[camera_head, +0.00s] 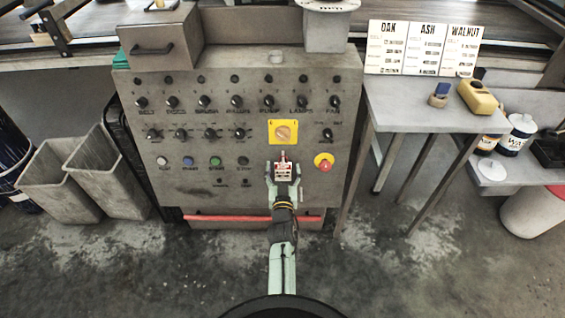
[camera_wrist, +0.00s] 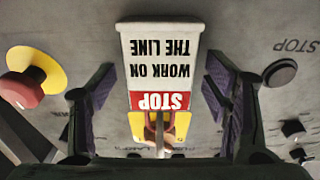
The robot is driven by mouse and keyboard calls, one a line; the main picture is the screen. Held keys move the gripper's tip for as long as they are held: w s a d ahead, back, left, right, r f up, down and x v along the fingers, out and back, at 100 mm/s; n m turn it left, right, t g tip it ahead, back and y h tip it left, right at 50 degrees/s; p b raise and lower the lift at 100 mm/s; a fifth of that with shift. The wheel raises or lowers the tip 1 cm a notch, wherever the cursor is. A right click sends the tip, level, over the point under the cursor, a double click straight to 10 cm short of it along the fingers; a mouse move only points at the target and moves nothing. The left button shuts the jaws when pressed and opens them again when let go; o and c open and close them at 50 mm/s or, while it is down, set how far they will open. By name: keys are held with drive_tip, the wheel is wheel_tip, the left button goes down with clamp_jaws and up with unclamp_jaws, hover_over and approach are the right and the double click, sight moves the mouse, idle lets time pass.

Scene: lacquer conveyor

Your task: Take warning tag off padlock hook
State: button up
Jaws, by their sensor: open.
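The warning tag (camera_wrist: 162,68) is a white plate with a red STOP band, and it appears upside down in the wrist view. It also shows small in the head view (camera_head: 283,171), just below the yellow switch plate (camera_head: 282,132) on the control panel. My gripper (camera_head: 284,178) is open, with one finger on each side of the tag and gaps between the pads and the tag in the wrist view (camera_wrist: 160,92). A reddish piece and a thin metal part show at the STOP end of the tag, in front of yellow. The padlock and hook cannot be made out clearly.
The grey control panel (camera_head: 228,195) carries many knobs and buttons. A red emergency button (camera_head: 324,162) on a yellow base sits close to the right of my gripper. A side table (camera_head: 415,105) stands at right, grey bins (camera_head: 52,180) at left.

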drive_tip(key=shift+w, duration=0.15)
drive_tip(key=shift+r, duration=0.1)
drive_tip(key=c, duration=1.2)
drive_tip(key=shift+o, duration=0.2)
drive_tip(key=shift+r, duration=0.1)
